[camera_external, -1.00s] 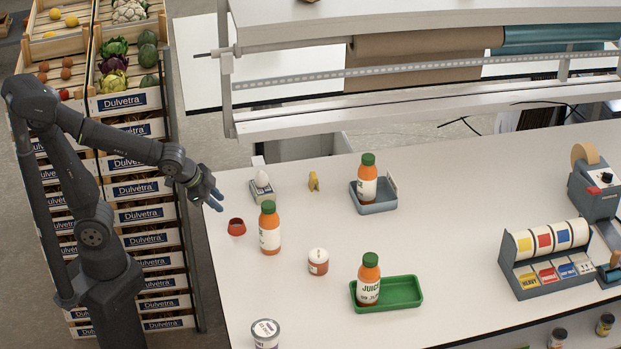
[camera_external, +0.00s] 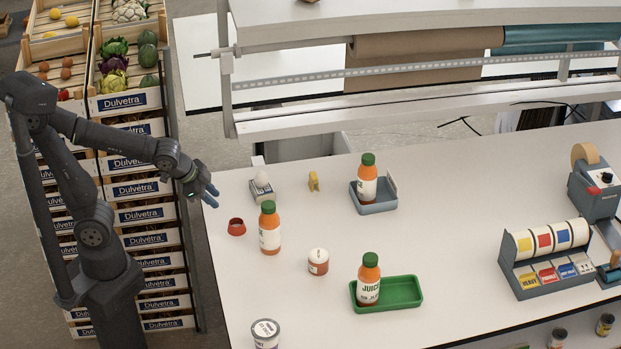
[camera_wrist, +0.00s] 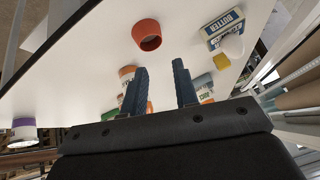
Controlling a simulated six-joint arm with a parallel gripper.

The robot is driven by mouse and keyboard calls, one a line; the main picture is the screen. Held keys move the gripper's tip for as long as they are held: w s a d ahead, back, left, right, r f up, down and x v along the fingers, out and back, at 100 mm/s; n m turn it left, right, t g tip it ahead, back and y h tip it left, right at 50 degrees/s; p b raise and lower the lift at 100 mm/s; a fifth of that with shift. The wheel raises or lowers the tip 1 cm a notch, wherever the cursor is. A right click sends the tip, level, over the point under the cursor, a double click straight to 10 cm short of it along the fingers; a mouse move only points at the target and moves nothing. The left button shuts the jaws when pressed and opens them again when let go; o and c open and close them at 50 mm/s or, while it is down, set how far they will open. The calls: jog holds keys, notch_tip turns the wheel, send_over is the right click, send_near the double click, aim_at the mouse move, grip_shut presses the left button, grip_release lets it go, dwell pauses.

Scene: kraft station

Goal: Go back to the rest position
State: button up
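My gripper (camera_external: 209,193) is above the left edge of the white table (camera_external: 450,210), with my arm reaching in from the left. In the wrist view my gripper (camera_wrist: 160,90) has its two blue fingers apart with nothing held between them. A red cup (camera_external: 237,227) stands on the table just below and to the right of the gripper in the outside view. It also shows beyond the fingers in the wrist view (camera_wrist: 147,36).
Juice bottles stand near the red cup (camera_external: 270,230), in a green tray (camera_external: 405,291) and in a grey tray (camera_external: 378,208). An orange jar (camera_external: 318,262), a white-lidded tub (camera_external: 265,333) and a butter box with an egg (camera_external: 261,188) are nearby. Crates (camera_external: 150,190) stack beside my arm.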

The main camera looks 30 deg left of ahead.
aim_at(236, 219)
jog(key=shift+x, duration=5.45)
jog(key=shift+r, duration=0.1)
jog(key=shift+s+a+r, duration=0.2)
jog(key=shift+s+r, duration=0.05)
jog(key=shift+r, duration=0.3)
jog(key=v, duration=1)
jog(key=x, duration=1.1)
jog(key=shift+f, duration=0.2)
notch_tip(236, 219, up, 4)
jog(key=shift+r, duration=0.1)
jog(key=s+d+r, duration=0.3)
jog(key=s+r, duration=0.4)
jog(key=s, duration=0.4)
jog(key=w+d+r, duration=0.2)
jog(key=d+r, duration=0.5)
jog(key=r, duration=0.1)
jog(key=shift+w+d+r, duration=0.2)
jog(key=shift+w+d, duration=0.05)
jog(key=shift+w, duration=0.15)
